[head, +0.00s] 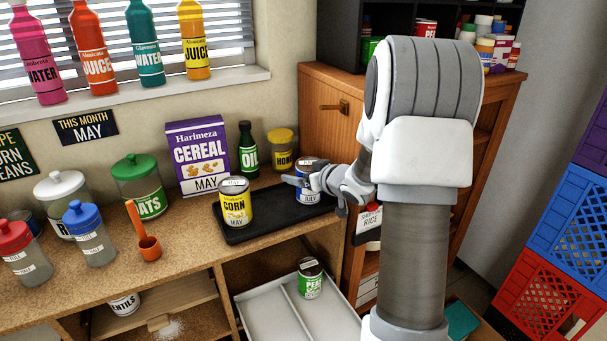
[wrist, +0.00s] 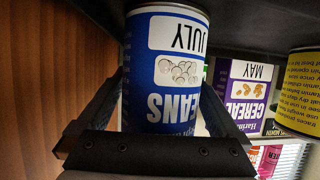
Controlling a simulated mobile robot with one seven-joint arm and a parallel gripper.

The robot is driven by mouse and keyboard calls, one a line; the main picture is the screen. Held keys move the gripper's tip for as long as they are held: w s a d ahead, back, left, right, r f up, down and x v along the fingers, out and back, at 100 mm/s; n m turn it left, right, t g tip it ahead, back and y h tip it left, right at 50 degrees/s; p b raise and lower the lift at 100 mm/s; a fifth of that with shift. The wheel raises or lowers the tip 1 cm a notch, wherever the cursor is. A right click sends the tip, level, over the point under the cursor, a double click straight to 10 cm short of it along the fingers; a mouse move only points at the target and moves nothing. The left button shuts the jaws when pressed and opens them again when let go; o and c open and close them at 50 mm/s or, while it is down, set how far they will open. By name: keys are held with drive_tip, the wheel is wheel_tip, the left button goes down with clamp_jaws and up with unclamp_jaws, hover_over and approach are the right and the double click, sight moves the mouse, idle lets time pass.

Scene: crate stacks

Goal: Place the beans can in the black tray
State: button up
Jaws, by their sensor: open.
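The blue beans can (head: 306,170), with a white JULY label, stands upright at the back right of the black tray (head: 262,234). In the wrist view the can (wrist: 165,105) appears upside down and fills the space between the fingers. My gripper (head: 315,190) is open around the can, one finger on each side. Its fingers (wrist: 165,85) also show in the wrist view. Whether they touch the can I cannot tell. My gripper hides part of the can in the head view.
A yellow corn can (head: 236,204) stands on the tray's left part. Behind are a purple cereal box (head: 200,158), a green oil bottle (head: 248,150) and a honey jar (head: 281,150). A wooden cabinet (head: 328,125) stands close right. A green-labelled can (head: 310,278) is in the white drawer (head: 265,310) below.

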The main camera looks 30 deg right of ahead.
drive_tip(key=p+v, duration=0.2)
drive_tip(key=v, duration=1)
drive_tip(key=shift+r, duration=0.1)
